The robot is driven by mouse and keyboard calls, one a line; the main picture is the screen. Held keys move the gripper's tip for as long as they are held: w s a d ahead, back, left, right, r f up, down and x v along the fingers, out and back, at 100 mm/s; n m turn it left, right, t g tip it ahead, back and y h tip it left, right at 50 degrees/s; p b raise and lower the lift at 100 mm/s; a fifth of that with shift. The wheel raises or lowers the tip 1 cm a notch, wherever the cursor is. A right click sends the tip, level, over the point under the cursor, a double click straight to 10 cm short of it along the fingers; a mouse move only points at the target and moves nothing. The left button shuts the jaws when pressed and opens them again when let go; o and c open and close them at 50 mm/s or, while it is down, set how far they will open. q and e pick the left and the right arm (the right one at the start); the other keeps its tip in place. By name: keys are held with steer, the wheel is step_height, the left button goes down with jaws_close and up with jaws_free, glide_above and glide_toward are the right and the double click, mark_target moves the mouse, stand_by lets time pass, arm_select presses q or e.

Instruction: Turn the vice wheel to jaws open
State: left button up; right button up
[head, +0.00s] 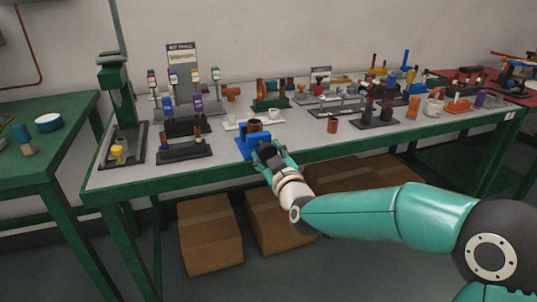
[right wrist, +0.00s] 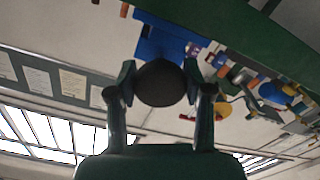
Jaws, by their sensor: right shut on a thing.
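The blue vice (head: 250,142) stands at the front edge of the grey-topped workbench (head: 222,165). A brown cylindrical piece (head: 255,125) shows at its top; I cannot tell whether the jaws grip it. My right gripper (head: 268,154) is at the front of the vice and hides its wheel in the head view. In the right wrist view, the dark round vice wheel (right wrist: 160,83) sits between the two fingers of my right gripper (right wrist: 160,88), which are shut on it. The blue vice body (right wrist: 165,43) is just beyond the wheel. My left gripper is out of view.
A black stand (head: 183,151) is left of the vice, and a green press (head: 115,90) stands farther left. A small brown cylinder (head: 332,126) is to the right. Cardboard boxes (head: 208,235) lie under the bench. Several fixtures crowd the bench behind.

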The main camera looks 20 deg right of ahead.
steer(key=shift+n, duration=2)
steer(key=o, duration=1.2)
steer(key=shift+a, duration=0.1)
steer(key=shift+s, duration=0.2)
steer(key=s, duration=1.1)
steer(key=shift+s+d, duration=0.25)
steer(key=shift+s, duration=0.05)
